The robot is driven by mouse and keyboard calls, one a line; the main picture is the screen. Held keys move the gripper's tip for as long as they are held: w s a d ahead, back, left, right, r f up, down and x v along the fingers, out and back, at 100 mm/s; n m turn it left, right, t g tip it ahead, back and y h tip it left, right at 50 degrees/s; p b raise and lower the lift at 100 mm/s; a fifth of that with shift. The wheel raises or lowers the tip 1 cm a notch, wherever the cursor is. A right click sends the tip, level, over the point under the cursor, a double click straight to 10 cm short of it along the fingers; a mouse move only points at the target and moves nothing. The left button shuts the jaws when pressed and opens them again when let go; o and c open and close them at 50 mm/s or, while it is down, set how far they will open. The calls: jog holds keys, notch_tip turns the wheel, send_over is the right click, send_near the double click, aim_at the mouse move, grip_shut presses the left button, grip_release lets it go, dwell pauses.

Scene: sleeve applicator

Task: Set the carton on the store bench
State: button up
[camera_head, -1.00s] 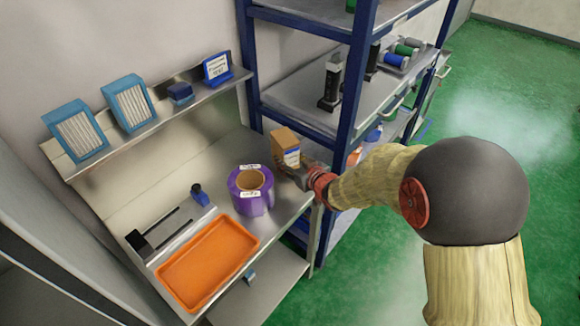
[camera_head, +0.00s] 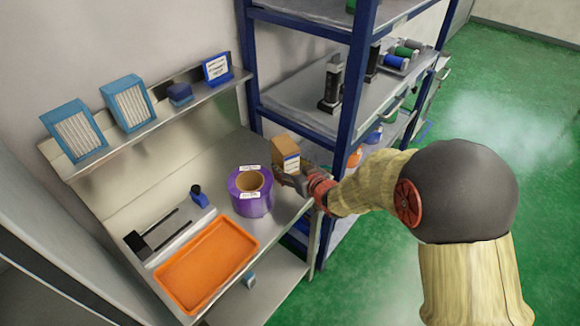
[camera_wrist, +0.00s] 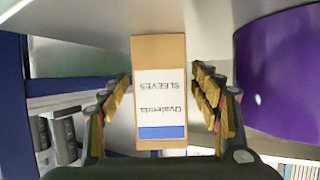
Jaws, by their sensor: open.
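The carton (camera_head: 286,150) is a small brown box with a white and blue label. It appears upright at the back right of the steel bench (camera_head: 288,212), but its base is partly hidden by my gripper (camera_head: 287,175). In the wrist view, the carton (camera_wrist: 160,90) fills the space between the fingers of my gripper (camera_wrist: 162,95), its "SLEEVES" label upside down.
A purple roll (camera_head: 250,205) stands just left of the carton and also shows in the wrist view (camera_wrist: 280,75). An orange tray (camera_head: 207,265) lies at the bench front. A blue-framed rack (camera_head: 350,130) stands close on the right. A wall shelf (camera_head: 150,125) runs above the bench.

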jog(key=shift+r, duration=0.1)
jog(key=shift+s+d+r, duration=0.1)
jog(key=shift+r, duration=0.1)
jog(key=s+d+r+m+g+h+p, duration=0.1)
jog(key=s+d+r+m+h+p, duration=0.4)
jog(key=s+d+r, duration=1.25)
jog(key=s+d+r+g+b, duration=0.1)
jog(key=s+g, duration=0.1)
jog(key=s, duration=0.7)
jog(key=s+d+r+m+g+h, duration=0.1)
jog(key=s+g, duration=0.2)
jog(key=s, duration=0.7)
jog(key=shift+s+d+h+b, duration=0.3)
jog(key=shift+b, duration=0.05)
